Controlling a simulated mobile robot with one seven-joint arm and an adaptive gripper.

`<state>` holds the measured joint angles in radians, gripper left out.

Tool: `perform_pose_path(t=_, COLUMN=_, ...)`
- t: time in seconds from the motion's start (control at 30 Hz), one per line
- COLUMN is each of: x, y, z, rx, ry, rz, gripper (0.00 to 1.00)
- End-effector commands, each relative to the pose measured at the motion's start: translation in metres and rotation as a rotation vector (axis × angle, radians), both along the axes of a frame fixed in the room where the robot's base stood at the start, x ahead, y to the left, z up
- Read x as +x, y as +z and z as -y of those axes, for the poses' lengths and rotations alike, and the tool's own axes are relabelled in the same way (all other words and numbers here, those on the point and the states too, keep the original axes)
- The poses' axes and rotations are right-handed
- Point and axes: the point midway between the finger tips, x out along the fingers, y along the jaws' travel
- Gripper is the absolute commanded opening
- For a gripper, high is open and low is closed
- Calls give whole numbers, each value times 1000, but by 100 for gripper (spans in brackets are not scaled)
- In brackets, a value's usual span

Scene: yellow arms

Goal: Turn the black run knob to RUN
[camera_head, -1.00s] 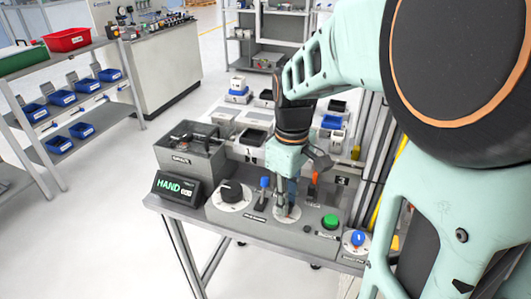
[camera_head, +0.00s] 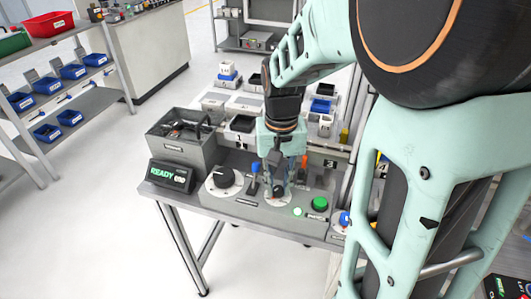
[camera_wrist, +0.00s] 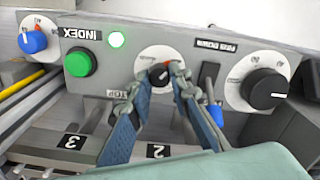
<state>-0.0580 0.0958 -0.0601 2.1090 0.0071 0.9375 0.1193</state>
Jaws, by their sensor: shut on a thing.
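The black run knob (camera_wrist: 159,76) has a red pointer and sits on a small white dial in the middle of the grey panel, with a STOP label beside it. It also shows in the head view (camera_head: 277,193), partly hidden by my gripper (camera_head: 278,184). In the wrist view my gripper (camera_wrist: 159,72) has its two fingers on either side of the knob, shut on it. A small display (camera_head: 171,177) at the panel's left reads READY in green.
A large black knob (camera_head: 222,177) and a blue-tipped lever (camera_head: 253,180) stand left of my gripper. A lit green lamp (camera_head: 297,211), a green button (camera_head: 320,203) and a blue knob (camera_head: 344,219) are to its right. Bins stand behind the panel.

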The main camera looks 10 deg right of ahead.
Motion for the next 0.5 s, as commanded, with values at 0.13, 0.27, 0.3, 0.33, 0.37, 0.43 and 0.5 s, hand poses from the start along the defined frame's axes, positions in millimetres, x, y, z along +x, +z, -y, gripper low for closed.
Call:
perform_pose_path(t=0.13, x=1, y=2, z=0, rx=0, ry=-91, rz=2, gripper=0)
perform_pose_path(t=0.27, x=1, y=1, z=0, rx=0, ry=-150, rz=2, gripper=0)
perform_pose_path(t=0.3, x=1, y=1, z=0, rx=1, ry=-164, rz=2, gripper=0)
perform_pose_path(t=0.33, x=1, y=1, z=0, rx=1, ry=-174, rz=2, gripper=0)
perform_pose_path(t=0.37, x=1, y=1, z=0, rx=1, ry=-182, rz=2, gripper=0)
perform_pose_path(t=0.43, x=1, y=1, z=0, rx=1, ry=-197, rz=2, gripper=0)
perform_pose_path(t=0.5, x=1, y=1, z=0, rx=1, ry=-208, rz=2, gripper=0)
